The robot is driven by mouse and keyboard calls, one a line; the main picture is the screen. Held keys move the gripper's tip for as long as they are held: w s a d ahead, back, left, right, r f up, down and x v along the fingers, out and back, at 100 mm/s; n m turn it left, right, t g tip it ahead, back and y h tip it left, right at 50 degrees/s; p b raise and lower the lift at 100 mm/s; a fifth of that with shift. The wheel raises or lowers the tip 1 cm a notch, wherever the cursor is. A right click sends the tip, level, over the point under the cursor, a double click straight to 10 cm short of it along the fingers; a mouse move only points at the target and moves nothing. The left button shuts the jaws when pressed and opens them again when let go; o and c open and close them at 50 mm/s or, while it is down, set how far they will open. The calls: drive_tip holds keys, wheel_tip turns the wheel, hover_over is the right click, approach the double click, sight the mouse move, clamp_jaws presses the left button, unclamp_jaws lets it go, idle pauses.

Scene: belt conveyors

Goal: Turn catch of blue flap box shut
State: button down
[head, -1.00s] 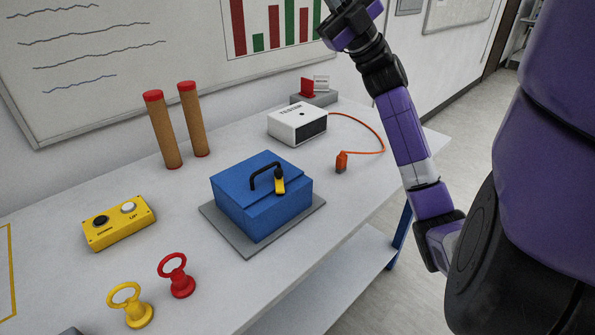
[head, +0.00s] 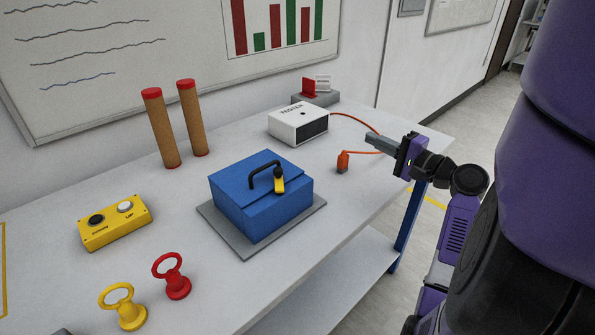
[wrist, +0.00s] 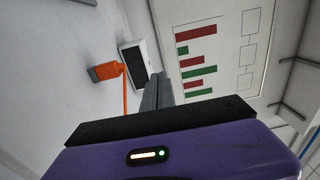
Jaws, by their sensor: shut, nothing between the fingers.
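The blue flap box (head: 250,207) sits on a grey base plate (head: 220,234) in the middle of the table, its lid down. A black handle arches over the lid. The yellow catch (head: 279,184) with a dark top hangs at the lid's front edge, over the seam. From here I cannot tell whether it is fully turned. My gripper (head: 369,139) is shut and empty, to the right of the box and apart from it, near the orange plug. In the wrist view its fingers (wrist: 157,92) lie together; the box is not in that view.
A white device (head: 297,125) has an orange cable to an orange plug (head: 343,162), also in the wrist view (wrist: 104,71). A yellow button box (head: 115,223), red ring (head: 173,277), yellow ring (head: 124,307) and two brown posts (head: 160,130) stand left.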

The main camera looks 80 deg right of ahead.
drive_tip(key=w+a+n+t+y, duration=0.3)
drive_tip(key=a+n+y, duration=0.5)
drive_tip(key=a+y, duration=0.6)
drive_tip(key=h+p, duration=0.1)
drive_tip(key=h, duration=0.1)
approach(288, 178)
drive_tip(key=w+r, duration=0.1)
drive_tip(key=w, duration=0.1)
drive_tip(key=w+a+r, duration=0.1)
drive_tip(key=w, duration=0.2)
drive_tip(key=w+a+r, duration=0.1)
drive_tip(key=w, duration=0.1)
drive_tip(key=shift+w, duration=0.3)
